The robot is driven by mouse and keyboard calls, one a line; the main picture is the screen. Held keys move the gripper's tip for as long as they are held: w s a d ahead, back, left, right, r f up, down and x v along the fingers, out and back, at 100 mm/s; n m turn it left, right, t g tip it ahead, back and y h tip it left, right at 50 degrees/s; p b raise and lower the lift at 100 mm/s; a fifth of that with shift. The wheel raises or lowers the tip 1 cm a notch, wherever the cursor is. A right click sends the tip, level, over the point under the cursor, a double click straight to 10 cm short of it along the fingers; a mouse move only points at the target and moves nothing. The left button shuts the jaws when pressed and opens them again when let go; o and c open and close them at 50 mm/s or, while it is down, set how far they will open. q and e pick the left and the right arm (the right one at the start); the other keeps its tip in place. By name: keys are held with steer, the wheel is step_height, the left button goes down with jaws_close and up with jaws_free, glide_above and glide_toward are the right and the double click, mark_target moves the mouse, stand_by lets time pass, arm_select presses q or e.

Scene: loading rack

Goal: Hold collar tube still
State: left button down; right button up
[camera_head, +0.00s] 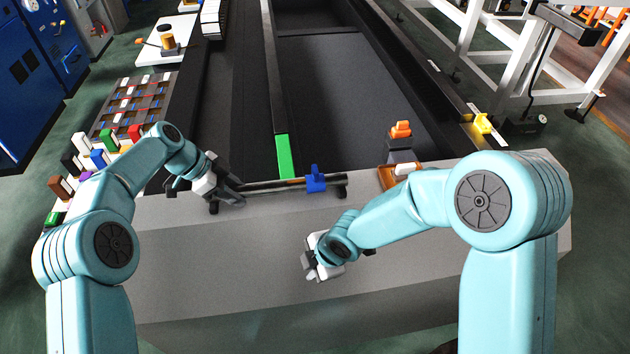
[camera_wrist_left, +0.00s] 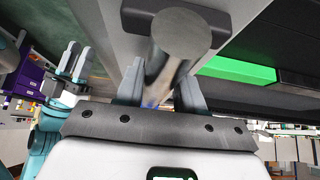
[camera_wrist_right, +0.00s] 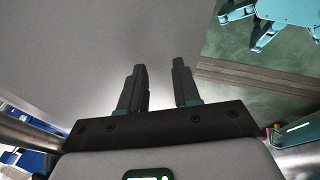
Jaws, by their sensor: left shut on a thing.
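The collar tube (camera_head: 275,186) is a long dark tube lying level across low dark supports at the back of the grey bench. A blue collar (camera_head: 316,182) with a small upright knob sits around it near its right end. My left gripper (camera_head: 234,192) is shut on the tube near its left end. In the left wrist view the tube's round grey end (camera_wrist_left: 183,34) faces the camera and the tube runs between the fingers (camera_wrist_left: 160,95). My right gripper (camera_head: 312,266) is open and empty above the bench, nearer the front; its fingers (camera_wrist_right: 158,88) stand apart in the right wrist view.
The grey bench top (camera_head: 220,260) is mostly clear. A small orange tray (camera_head: 385,180) and a dark block with an orange top (camera_head: 400,145) stand right of the tube. A green strip (camera_head: 283,157) lies behind the tube. Coloured blocks (camera_head: 100,157) stand at the left.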

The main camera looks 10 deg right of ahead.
mark_target(315, 172)
steer(key=w+r+n, duration=0.2)
steer(key=w+d+r+n+t+h, duration=0.1)
steer(key=w+r+n, duration=0.1)
steer(key=r+n, duration=0.1)
steer(key=w+r+n+t, duration=0.1)
steer(key=w+r+n, duration=0.1)
steer(key=shift+w+d+r+n, duration=0.15)
steer(key=shift+w+r+n, duration=0.1)
steer(key=shift+r+n, duration=0.15)
steer(key=w+r+n+t, duration=0.1)
steer(key=w+r+n, duration=0.1)
steer(key=r, duration=0.1)
steer(key=w+d+r+n+t+h, duration=0.1)
steer(key=w+r+n, duration=0.1)
steer(key=r+n, duration=0.1)
steer(key=w+d+r+n+t+h, duration=0.1)
steer(key=w+r+n, duration=0.1)
steer(key=r, duration=0.2)
steer(key=shift+w+d+n, duration=0.2)
steer(key=shift+w+n, duration=0.2)
steer(key=shift+x, duration=2.9)
steer(key=shift+f, duration=0.15)
jaws_close()
